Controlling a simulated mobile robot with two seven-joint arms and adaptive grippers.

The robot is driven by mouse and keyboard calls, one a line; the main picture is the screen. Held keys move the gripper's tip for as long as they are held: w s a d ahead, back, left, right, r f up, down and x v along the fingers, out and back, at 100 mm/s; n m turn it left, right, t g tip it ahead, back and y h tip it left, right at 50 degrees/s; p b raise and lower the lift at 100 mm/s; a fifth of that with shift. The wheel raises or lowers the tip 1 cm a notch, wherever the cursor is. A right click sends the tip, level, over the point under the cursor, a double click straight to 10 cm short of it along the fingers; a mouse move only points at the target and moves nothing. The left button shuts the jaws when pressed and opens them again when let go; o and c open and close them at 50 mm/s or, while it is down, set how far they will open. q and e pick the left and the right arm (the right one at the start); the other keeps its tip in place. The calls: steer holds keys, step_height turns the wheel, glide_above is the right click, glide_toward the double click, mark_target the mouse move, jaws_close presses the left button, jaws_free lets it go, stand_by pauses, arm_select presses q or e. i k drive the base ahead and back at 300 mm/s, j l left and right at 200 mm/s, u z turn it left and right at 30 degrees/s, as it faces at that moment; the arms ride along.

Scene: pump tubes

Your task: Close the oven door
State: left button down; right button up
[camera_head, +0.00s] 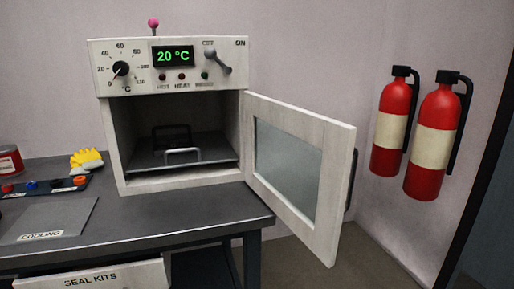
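The white oven (112,155) stands on the grey table in the head view, with its control panel on top. Its door (335,195) is wide open, hinged on the right side of the opening and swung out to the right past the table's edge. The door has a glass window (285,160) and a black handle (351,180) on its outer face. Inside the oven a dark tray (205,156) with a metal handle is visible. Neither of my grippers shows in this view.
The table (180,225) has a cooling plate (50,222), a red can (10,160) and a yellow object (86,158) on its left. A drawer labelled seal kits (110,276) is below. Two fire extinguishers (389,130) (432,145) hang on the right wall. Floor right of the table is clear.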

mark_target(336, 140)
steer(key=i+l+u, duration=0.1)
steer(key=u, duration=0.35)
steer(key=l+u, duration=0.2)
steer(key=u, duration=0.3)
steer(key=i+l+u, duration=0.25)
steer(key=l, duration=0.3)
steer(key=l+u, duration=0.25)
steer(key=l, duration=1.45)
steer(key=k+u, duration=0.05)
